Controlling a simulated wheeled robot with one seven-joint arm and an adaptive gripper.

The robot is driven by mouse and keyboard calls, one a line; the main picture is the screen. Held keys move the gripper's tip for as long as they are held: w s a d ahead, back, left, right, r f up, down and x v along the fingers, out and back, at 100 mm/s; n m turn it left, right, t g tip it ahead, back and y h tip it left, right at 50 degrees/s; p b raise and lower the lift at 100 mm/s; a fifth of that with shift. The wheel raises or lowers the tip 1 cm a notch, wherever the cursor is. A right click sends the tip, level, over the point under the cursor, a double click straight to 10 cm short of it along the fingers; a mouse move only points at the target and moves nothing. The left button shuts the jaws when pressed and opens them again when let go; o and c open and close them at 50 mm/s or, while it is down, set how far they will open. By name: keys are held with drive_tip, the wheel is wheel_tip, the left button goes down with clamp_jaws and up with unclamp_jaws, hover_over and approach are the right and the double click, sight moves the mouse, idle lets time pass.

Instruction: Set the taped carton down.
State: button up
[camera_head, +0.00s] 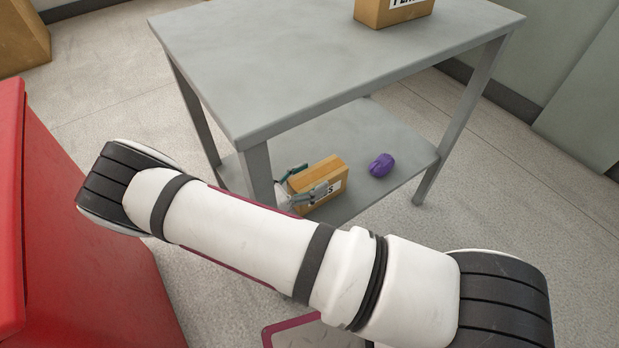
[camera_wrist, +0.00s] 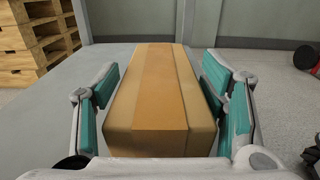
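The taped carton (camera_head: 322,178) is a brown box with a tape strip along its top and a white label on its side. It sits upright on the lower shelf (camera_head: 362,140) of a grey table. In the wrist view the carton (camera_wrist: 155,95) lies lengthwise between my fingers. My gripper (camera_head: 306,182) has one finger on each side of it. In the wrist view my gripper (camera_wrist: 165,90) shows narrow gaps between the teal pads and the carton's sides, so it looks open around it. The carton's underside is hidden.
A purple object (camera_head: 381,165) lies on the shelf to the right of the carton. Another labelled carton (camera_head: 392,10) stands on the table top (camera_head: 300,55). Table legs (camera_head: 257,172) flank the shelf. A red cabinet (camera_head: 70,230) is at left. Wooden pallets (camera_wrist: 38,40) show in the wrist view.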

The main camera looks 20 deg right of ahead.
drive_tip(key=shift+o, duration=0.3)
drive_tip(key=shift+r, duration=0.2)
drive_tip(key=p+v, duration=0.3)
drive_tip(key=v, duration=0.9)
